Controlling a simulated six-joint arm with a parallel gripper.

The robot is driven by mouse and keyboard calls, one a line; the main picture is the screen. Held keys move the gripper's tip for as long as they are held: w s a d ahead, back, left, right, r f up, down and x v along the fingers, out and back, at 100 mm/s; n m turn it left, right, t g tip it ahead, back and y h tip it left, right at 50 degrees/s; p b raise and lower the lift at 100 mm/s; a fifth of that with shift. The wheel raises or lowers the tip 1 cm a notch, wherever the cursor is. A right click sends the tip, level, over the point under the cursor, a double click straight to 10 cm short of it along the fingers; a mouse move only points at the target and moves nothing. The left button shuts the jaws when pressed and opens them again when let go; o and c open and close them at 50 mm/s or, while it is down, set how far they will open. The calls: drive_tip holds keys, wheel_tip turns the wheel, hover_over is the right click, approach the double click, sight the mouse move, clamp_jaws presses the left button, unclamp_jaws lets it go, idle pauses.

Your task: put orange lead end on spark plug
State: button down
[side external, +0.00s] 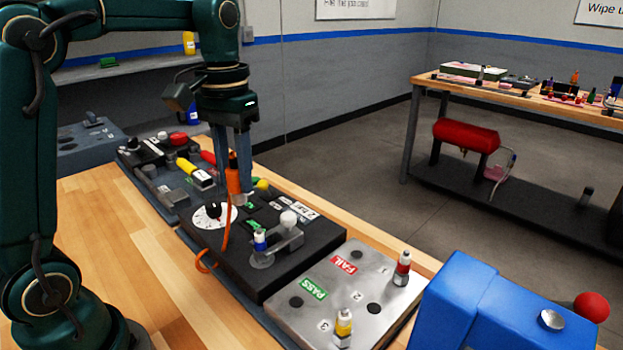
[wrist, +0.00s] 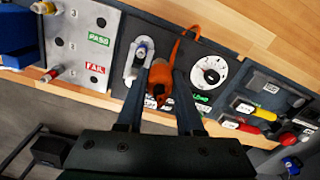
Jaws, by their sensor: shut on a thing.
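My gripper (side external: 233,188) points down over the black tester box, its fingers shut on the orange lead end (side external: 233,181). In the wrist view the orange lead end (wrist: 160,82) sits between the fingertips. Its orange cable (side external: 226,240) hangs down and loops at the box's front edge. A blue-banded spark plug (side external: 260,240) stands upright in a metal holder on the box. It also shows in the wrist view (wrist: 142,50), left of the lead end. The lead end is apart from this plug and above the box.
A grey plate (side external: 350,292) with PASS and FAIL labels bears a red-banded plug (side external: 402,268) and a yellow-banded plug (side external: 343,328). A white-knobbed clamp (side external: 289,218) stands beside the blue-banded plug. A dial (side external: 214,214) lies left of the gripper. A blue machine (side external: 480,305) stands at the right.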

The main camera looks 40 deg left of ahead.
wheel_tip(320, 180, up, 2)
drive_tip(key=d+m, duration=0.1)
drive_tip(key=d, duration=0.1)
hover_over(258, 234)
drive_tip(key=shift+m, duration=0.3)
drive_tip(key=shift+w+f, duration=0.1)
drive_tip(key=shift+f, duration=2)
drive_tip(key=shift+f, duration=1.05)
drive_tip(key=shift+f, duration=0.25)
drive_tip(key=shift+f, duration=0.25)
drive_tip(key=shift+c, duration=1.5)
unclamp_jaws()
drive_tip(key=shift+r, duration=0.1)
